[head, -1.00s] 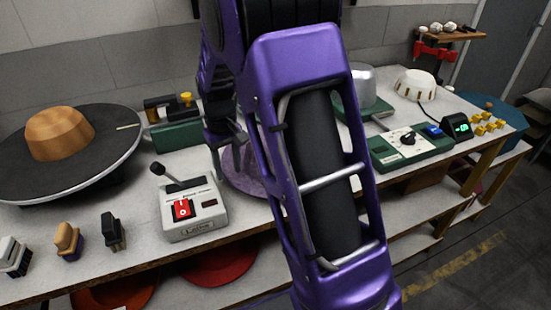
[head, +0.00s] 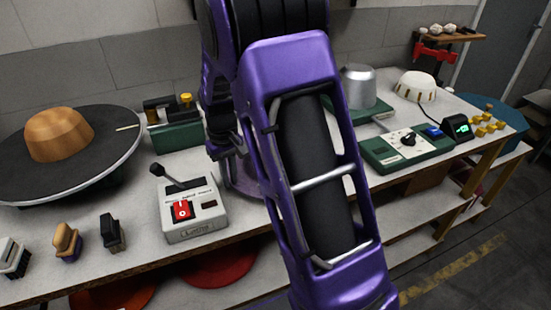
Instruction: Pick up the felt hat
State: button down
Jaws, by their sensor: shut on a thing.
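The felt hat (head: 238,180) is a mauve, rounded shape on the workbench, behind my arm and just right of the grey control box with the red switch. My arm hides much of it, so its full outline and brim do not show. My gripper (head: 228,150) is at the upper left edge of the hat, pointing down, and is shut on it. The exact contact of the fingers is small and dark. I cannot tell whether the hat is clear of the bench.
The control box (head: 190,212) with a lever stands close left of the hat. A round dark table (head: 110,160) bears an orange-brown hat form (head: 58,135). A metal dome (head: 358,88) and a green control panel (head: 395,152) are at right. Brushes stand along the front left edge.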

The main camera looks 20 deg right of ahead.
jog(key=shift+r, duration=0.1)
notch_tip(320, 180, up, 10)
jog(key=p, duration=0.1)
dwell(0.4)
dwell(2.1)
